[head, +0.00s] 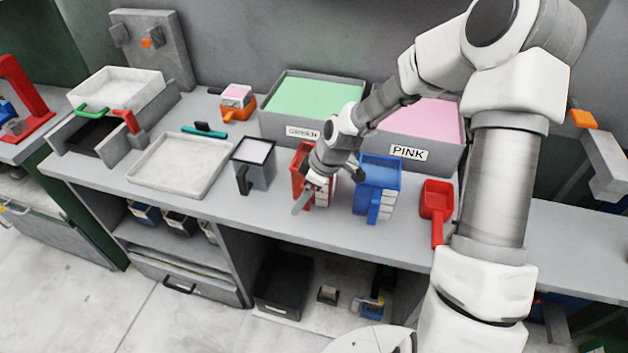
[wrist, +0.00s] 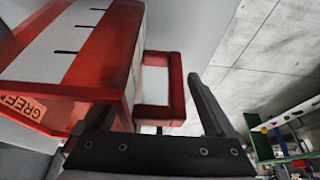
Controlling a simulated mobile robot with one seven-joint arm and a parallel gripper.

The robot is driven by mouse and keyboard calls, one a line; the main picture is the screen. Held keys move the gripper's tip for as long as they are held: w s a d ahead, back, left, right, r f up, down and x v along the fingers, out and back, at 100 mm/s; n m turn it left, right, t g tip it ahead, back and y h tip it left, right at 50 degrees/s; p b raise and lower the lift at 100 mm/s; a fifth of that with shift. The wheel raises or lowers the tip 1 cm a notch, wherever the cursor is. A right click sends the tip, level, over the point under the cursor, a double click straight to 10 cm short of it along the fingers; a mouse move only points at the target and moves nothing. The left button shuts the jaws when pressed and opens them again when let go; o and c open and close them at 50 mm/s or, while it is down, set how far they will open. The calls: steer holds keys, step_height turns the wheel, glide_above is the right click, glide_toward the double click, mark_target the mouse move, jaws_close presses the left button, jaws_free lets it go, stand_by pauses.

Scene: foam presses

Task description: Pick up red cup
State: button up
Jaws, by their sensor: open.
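The red cup (head: 299,168) stands upright on the grey bench top, partly hidden behind my gripper in the head view. My gripper (head: 308,196) is at the cup's near side, with its fingers apart. In the wrist view the cup (wrist: 115,50) fills the upper left, with a white scale strip and dark marks on its side. Its red handle (wrist: 175,90) shows between the two dark fingers of my gripper (wrist: 150,95). I cannot tell whether either finger touches the handle.
A blue cup (head: 379,182) stands close to the right and a grey cup (head: 254,172) to the left. Green (head: 283,126) and pink (head: 440,155) bins stand behind. A red scoop (head: 437,203) lies farther right, a pale tray (head: 150,182) farther left.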

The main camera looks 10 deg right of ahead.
steer(key=shift+f, duration=0.15)
jaws_close()
stand_by(0.4)
